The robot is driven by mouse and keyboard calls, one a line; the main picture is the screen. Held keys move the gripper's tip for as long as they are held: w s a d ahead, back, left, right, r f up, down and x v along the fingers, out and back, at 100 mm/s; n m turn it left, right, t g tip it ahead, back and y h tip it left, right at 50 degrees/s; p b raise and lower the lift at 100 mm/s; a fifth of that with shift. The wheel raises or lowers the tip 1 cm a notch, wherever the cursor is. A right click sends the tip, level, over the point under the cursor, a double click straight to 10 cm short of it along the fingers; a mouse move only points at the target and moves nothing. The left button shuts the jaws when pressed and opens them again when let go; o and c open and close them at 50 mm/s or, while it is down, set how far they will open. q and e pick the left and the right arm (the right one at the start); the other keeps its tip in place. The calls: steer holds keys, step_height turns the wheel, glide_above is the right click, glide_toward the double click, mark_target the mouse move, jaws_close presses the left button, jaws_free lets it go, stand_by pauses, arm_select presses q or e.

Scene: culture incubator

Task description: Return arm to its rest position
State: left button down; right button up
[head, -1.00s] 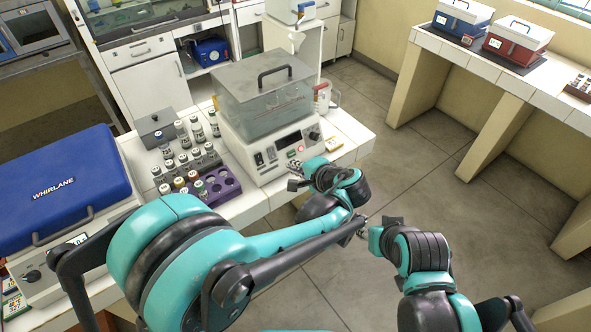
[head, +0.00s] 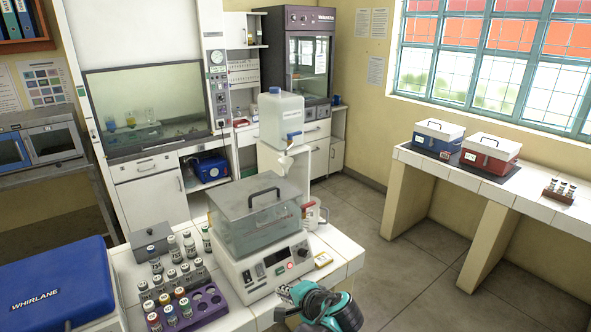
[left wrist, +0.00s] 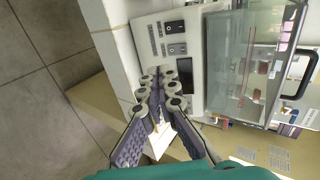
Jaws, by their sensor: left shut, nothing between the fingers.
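My right gripper is not in view.
The water bath (head: 262,271) stands on the bench with a clear lid. Left of it are several capped bottles (head: 174,254), a purple rack (head: 212,304) and a blue WHIRLANE device (head: 55,283). Open floor (head: 405,275) lies right of the bench.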

arm_select(q)
steer(key=s+a+r+n+g+h, duration=0.2)
steer(key=s+a+n+h, duration=0.15)
steer(key=s+a, duration=0.65)
steer(key=s+a+n+h, duration=0.1)
steer(key=s+a+n, duration=0.1)
steer(key=s, duration=0.3)
steer(key=s+a+f+n+h, duration=0.1)
steer(key=s+a+n+h, duration=0.1)
steer(key=s+n, duration=0.2)
steer(key=shift+s+a+f+n, duration=0.25)
steer(key=shift+s+f+n, duration=0.1)
steer(key=shift+s, duration=0.55)
